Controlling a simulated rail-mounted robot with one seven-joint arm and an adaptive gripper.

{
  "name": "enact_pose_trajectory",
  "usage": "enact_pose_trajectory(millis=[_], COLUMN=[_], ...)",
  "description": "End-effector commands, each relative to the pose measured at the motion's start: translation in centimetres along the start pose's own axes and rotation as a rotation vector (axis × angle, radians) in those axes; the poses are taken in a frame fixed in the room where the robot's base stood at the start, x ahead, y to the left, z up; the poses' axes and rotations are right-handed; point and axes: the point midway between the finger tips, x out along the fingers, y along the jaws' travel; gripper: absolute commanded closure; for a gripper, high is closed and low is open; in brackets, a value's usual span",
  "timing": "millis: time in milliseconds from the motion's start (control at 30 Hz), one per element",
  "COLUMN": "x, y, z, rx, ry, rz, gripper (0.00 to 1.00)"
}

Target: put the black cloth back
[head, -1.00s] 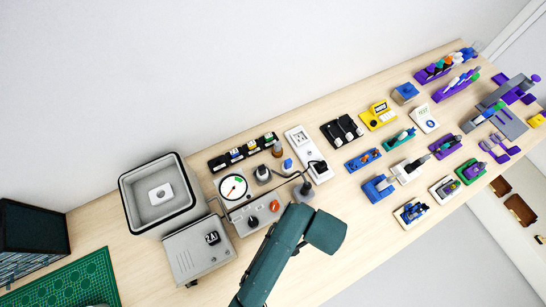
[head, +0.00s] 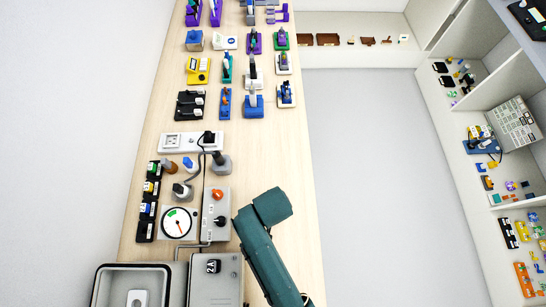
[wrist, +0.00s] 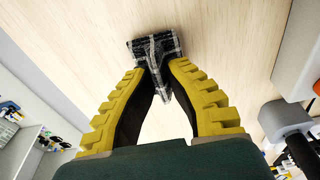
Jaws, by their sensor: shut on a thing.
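In the wrist view my gripper (wrist: 161,66) has two yellow ridged fingers closed on a dark, checked, T-shaped piece (wrist: 152,47), which looks like the black cloth. Its wide end spreads beyond the fingertips and a narrow part hangs between the fingers. Pale wood lies behind it; I cannot tell whether it touches the bench. In the head view my green arm reaches over the bench (head: 295,215), but the fingers and the cloth are not visible.
In the head view a grey box with a 2A label (head: 228,283), a dial gauge (head: 179,224) and a white socket strip (head: 178,142) stand left of my arm. Small tools on stands fill the far bench. Shelves (head: 480,190) stand at the right across a grey floor.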

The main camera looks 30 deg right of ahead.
Motion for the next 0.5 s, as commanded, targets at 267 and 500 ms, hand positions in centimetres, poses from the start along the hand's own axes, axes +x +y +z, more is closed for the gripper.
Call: enact_pose_trajectory(millis=[267, 500], x=[0.66, 0.93], y=[-0.04, -0.04], z=[0.05, 0.1], rx=[0.0, 0.0], ry=[0.002, 0.002], rz=[-0.001, -0.001], gripper=[1.0, 0.65])
